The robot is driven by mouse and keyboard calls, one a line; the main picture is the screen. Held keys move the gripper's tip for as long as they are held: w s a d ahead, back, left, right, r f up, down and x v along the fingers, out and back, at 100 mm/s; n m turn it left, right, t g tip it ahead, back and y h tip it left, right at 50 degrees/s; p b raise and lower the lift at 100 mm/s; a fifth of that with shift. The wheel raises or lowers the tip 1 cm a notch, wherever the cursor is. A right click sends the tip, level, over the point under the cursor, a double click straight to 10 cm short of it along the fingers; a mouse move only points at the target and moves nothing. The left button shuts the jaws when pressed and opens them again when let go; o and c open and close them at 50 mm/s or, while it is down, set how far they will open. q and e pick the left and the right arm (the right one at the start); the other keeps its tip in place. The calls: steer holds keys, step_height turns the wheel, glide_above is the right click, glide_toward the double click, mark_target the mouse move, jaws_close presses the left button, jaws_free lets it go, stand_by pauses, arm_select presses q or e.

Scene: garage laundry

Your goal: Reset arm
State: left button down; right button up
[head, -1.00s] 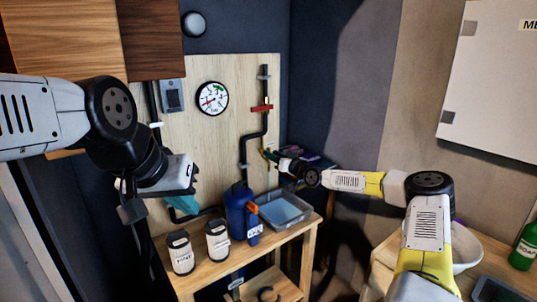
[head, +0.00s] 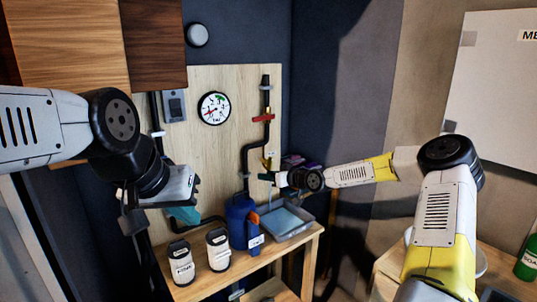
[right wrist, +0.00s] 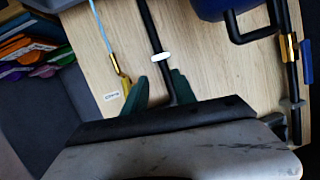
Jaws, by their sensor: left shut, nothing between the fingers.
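My left gripper (head: 184,214), with teal fingers, hangs at the left in front of the wooden wall panel, shut and empty. My right gripper (head: 266,176) is beside the black pipe on the panel, above the right end of the bench. In the right wrist view, the green fingers of my right gripper (right wrist: 160,92) are apart. The black pipe (right wrist: 153,42) shows between them in the picture. I cannot tell how far the pipe is from the fingers.
The bench holds two labelled jars (head: 180,262), a blue jug (head: 243,222) and a grey tray (head: 287,222). A gauge (head: 214,108) and a red valve handle (head: 264,118) are on the panel. A green bottle (head: 527,258) stands at the far right.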

steer(key=s+d+r+m+g+h, duration=0.1)
steer(key=s+d+r, duration=0.3)
steer(key=s, duration=1.1)
steer(key=s+d+r+m+g+h, duration=0.2)
steer(key=s+d+r+m+h, duration=0.1)
steer(key=s, duration=1.2)
steer(key=s+d+r+m+g+h, duration=0.1)
steer(key=s+d+r, duration=0.5)
steer(key=s, duration=0.9)
steer(key=r+m+h, duration=0.1)
steer(key=h, duration=0.1)
steer(key=shift+s+d+r+m+g+h, duration=0.15)
steer(key=shift+s+r+m+g+h, duration=0.15)
steer(key=shift+s+r+h, duration=0.1)
stand_by(0.7)
